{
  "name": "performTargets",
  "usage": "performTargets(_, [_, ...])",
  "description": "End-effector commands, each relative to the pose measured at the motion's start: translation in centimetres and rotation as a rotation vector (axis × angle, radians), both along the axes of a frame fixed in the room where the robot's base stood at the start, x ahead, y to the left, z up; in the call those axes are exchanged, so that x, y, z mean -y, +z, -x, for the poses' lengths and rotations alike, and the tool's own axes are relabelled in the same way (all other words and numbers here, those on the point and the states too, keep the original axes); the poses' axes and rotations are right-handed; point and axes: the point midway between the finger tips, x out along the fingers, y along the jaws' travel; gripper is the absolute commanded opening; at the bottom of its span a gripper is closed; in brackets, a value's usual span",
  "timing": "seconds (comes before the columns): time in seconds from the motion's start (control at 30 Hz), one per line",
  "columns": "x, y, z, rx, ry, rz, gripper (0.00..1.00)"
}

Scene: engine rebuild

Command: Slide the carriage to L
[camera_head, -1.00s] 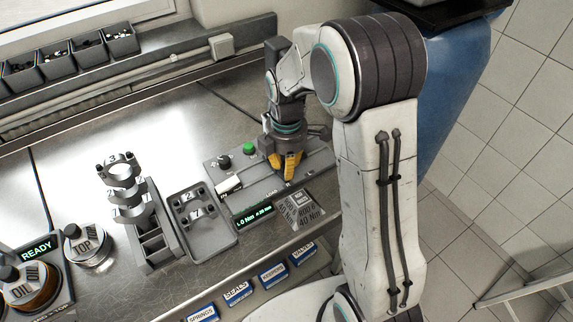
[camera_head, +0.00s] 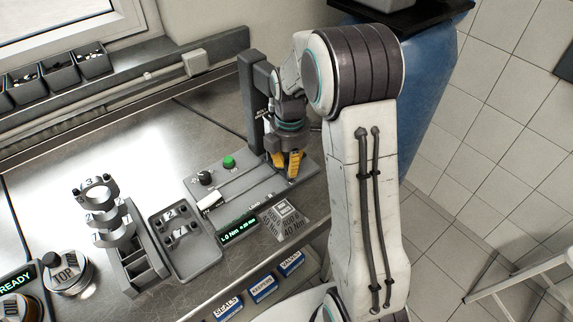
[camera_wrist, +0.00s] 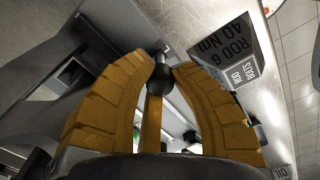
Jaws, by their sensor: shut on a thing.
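My gripper (camera_head: 287,165) points down over the right part of the grey rail fixture (camera_head: 215,178) in the head view. In the wrist view, its yellow fingers (camera_wrist: 163,68) are closed around a dark round knob (camera_wrist: 152,80). The carriage body under the knob is mostly hidden by the fingers. A pale block (camera_head: 209,201) sits at the left end of the fixture. Small lettering on the fixture's front edge below my gripper is too small to read surely.
A green button (camera_head: 229,161) and a black dial (camera_head: 205,178) are on the fixture. In front stand a lit display (camera_head: 238,230) and a torque sign (camera_head: 285,221). A dark column (camera_head: 252,100) rises behind. A grey tray (camera_head: 187,257) and a cap rack (camera_head: 138,262) are left.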

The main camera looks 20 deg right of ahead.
Motion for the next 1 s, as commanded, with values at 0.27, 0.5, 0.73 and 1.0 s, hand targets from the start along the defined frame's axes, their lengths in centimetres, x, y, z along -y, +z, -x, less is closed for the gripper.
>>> performTargets(0.27, [0.2,-0.1,0.0,0.0,-0.005,0.0,0.4])
performTargets(0.5, [0.1,0.0,0.0,0.001,-0.003,0.0,0.49])
performTargets(0.73, [0.1,0.6,-0.1,0.005,-0.003,0.001,0.49])
performTargets(1.0, [0.1,4.5,-0.2,0.007,-0.003,0.001,0.49])
